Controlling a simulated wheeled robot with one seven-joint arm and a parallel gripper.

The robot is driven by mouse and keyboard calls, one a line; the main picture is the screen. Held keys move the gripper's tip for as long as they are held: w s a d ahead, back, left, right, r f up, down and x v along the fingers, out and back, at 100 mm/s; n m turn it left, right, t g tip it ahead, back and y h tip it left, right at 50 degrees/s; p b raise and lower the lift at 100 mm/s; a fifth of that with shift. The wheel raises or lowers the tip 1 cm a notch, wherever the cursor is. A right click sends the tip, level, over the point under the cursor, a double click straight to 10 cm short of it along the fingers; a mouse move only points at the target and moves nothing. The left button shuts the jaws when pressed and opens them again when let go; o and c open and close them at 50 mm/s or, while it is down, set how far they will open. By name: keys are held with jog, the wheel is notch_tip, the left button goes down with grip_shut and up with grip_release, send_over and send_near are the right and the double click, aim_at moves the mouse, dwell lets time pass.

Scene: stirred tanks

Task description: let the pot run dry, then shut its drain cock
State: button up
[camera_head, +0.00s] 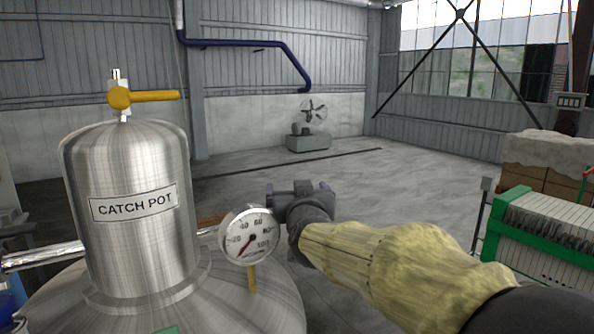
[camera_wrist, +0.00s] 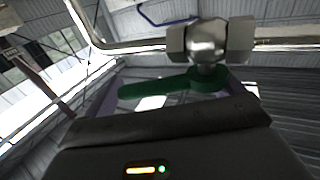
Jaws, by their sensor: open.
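The steel catch pot (camera_head: 135,245), a labelled domed cylinder, stands at the left in the head view. A yellow-handled cock (camera_head: 150,96) sits on its top, its lever pointing right. A dial gauge (camera_head: 248,236) on the pot has its needle toward the lower left, near the low end. My gripper (camera_head: 298,188) is open beyond the gauge. In the wrist view, a green lever (camera_wrist: 155,89) on a steel valve (camera_wrist: 212,42) lies across the space between the open fingers (camera_wrist: 172,98). I cannot tell whether they touch it. The pot's outlet and any liquid are not visible.
A shiny horizontal pipe (camera_head: 45,257) runs to the pot from the left. A green-framed rack (camera_head: 535,240) and a covered brown stack (camera_head: 550,165) stand at the right. A fan unit (camera_head: 309,130) is by the back wall. The floor (camera_head: 400,190) between is clear.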

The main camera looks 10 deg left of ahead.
notch_tip(320, 180, up, 9)
jog(key=p, duration=0.2)
jog(key=shift+r, duration=0.1)
